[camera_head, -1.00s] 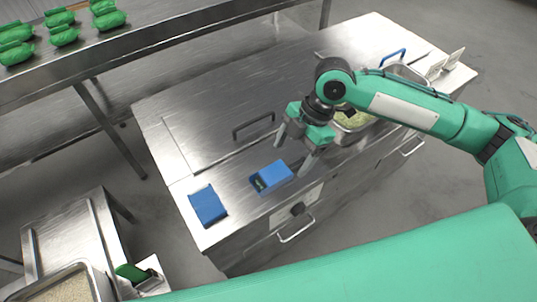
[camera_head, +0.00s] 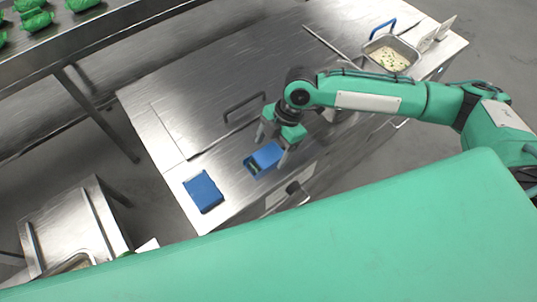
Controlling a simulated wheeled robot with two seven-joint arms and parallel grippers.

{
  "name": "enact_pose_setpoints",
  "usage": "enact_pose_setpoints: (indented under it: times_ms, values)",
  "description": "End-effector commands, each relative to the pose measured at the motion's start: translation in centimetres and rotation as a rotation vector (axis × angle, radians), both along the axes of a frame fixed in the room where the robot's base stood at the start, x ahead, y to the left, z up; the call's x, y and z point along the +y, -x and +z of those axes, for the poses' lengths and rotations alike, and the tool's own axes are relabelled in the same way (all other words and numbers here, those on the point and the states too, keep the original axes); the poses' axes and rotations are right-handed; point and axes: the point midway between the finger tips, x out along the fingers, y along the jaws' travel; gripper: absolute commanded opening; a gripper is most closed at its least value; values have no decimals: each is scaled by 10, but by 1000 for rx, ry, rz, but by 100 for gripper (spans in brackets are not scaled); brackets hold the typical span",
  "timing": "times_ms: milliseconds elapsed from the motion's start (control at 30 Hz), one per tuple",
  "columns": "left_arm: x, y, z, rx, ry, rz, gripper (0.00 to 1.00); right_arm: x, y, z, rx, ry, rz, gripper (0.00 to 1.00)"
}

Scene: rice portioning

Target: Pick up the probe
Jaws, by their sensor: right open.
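A blue box-like holder (camera_head: 259,162) with a small dark and green part inside lies on the steel counter. I cannot make out a separate probe; it may be this blue item or something in it. My right gripper (camera_head: 273,146) is open, pointing down, with its two fingers apart at the holder's upper right side; one finger overlaps the holder's right end in the picture. I cannot tell whether it touches. A flat blue block (camera_head: 203,192) lies to the left, nearer the counter's left edge. My left gripper is out of view.
The steel counter (camera_head: 220,80) has a dark handle on top and handles on its front. A metal pan of pale food with green bits (camera_head: 390,58) sits at the upper right. A shelf with green packages (camera_head: 36,20) is at the upper left. My green body covers the bottom.

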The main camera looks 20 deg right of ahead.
Motion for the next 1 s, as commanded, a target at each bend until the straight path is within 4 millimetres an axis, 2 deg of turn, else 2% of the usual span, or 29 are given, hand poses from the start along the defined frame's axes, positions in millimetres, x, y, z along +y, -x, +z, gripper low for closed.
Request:
enact_pose_setpoints:
  times_ms: [33,200,467,700,733,1000]
  values:
    - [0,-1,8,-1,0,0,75,3,2,-4,3,0,0,76]
    - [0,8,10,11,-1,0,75,10,4,-25,2,1,0,76]
    - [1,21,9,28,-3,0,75,11,4,-29,-1,0,0,76]
    - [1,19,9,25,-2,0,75,11,4,-29,-1,0,0,31]
    - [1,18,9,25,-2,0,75,11,4,-29,-1,0,0,28]
    - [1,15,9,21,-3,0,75,11,4,-27,-1,0,0,28]
